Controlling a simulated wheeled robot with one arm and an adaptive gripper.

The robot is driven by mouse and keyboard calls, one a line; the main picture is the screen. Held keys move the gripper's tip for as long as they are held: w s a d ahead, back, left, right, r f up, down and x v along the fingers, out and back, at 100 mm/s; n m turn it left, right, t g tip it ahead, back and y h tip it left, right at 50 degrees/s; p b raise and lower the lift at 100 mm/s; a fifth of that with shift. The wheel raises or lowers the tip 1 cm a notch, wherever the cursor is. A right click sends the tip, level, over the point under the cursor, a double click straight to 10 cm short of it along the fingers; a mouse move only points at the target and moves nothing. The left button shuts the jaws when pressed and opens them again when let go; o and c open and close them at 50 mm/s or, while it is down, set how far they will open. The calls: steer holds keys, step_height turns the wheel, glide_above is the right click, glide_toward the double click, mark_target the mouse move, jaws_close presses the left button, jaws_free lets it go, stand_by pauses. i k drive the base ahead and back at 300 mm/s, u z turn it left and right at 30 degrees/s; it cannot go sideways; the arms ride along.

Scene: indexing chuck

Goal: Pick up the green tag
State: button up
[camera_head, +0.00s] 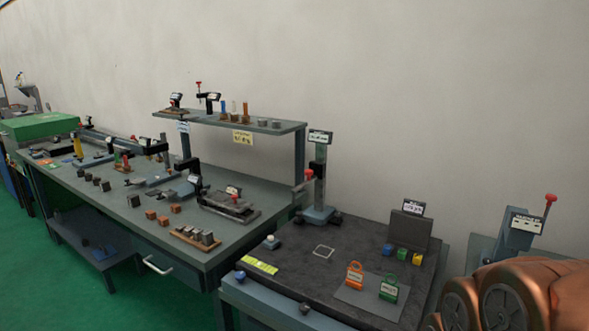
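The green tag (389,289) stands upright on a grey plate (362,299) near the front right of the dark surface plate. It has a loop at its top and a pale label on its face. An orange tag (354,276) of the same shape stands just left of it on the same plate. A large copper-coloured part of my own arm fills the lower right corner. My gripper's fingers are not in view.
The dark surface plate (290,257) has bare room around a white square outline. Small blue, green and yellow blocks (402,253) sit behind the tags before an upright dark block. A stand (319,185) rises at the back left. A long workbench (120,200) with fixtures extends left.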

mark_target(388, 292)
steer(key=z, duration=1.1)
steer(key=k, duration=1.15)
steer(key=u, duration=0.85)
steer(key=i, duration=1.6)
steer(key=z, duration=0.35)
